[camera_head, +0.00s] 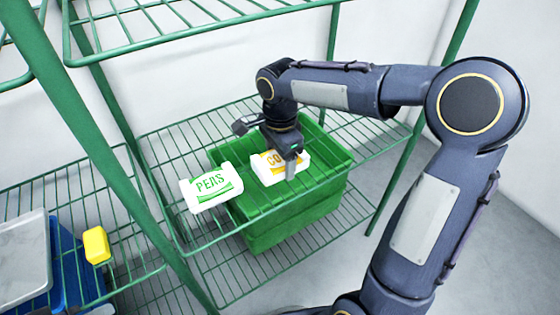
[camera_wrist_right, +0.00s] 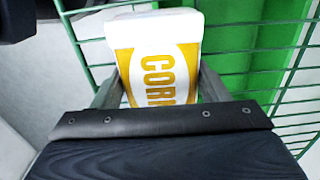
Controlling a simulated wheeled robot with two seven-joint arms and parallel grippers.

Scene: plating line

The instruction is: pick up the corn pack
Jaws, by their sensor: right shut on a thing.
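The corn pack (camera_head: 265,168) is white with yellow lettering. In the head view it is at my right gripper (camera_head: 291,165), above the green crate (camera_head: 325,196). My right gripper is shut on the pack. In the right wrist view the corn pack (camera_wrist_right: 155,55) stands between the two fingers of the right gripper (camera_wrist_right: 158,85), its CORN label facing the camera and its lower end hidden by the gripper body. My left gripper does not show.
A white peas pack (camera_head: 210,187) with green lettering lies left of the crate. Green wire shelving (camera_head: 190,140) surrounds the crate, with posts and an upper shelf close to my arm. A yellow block (camera_head: 96,245) and a blue bin (camera_head: 68,262) are at the lower left.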

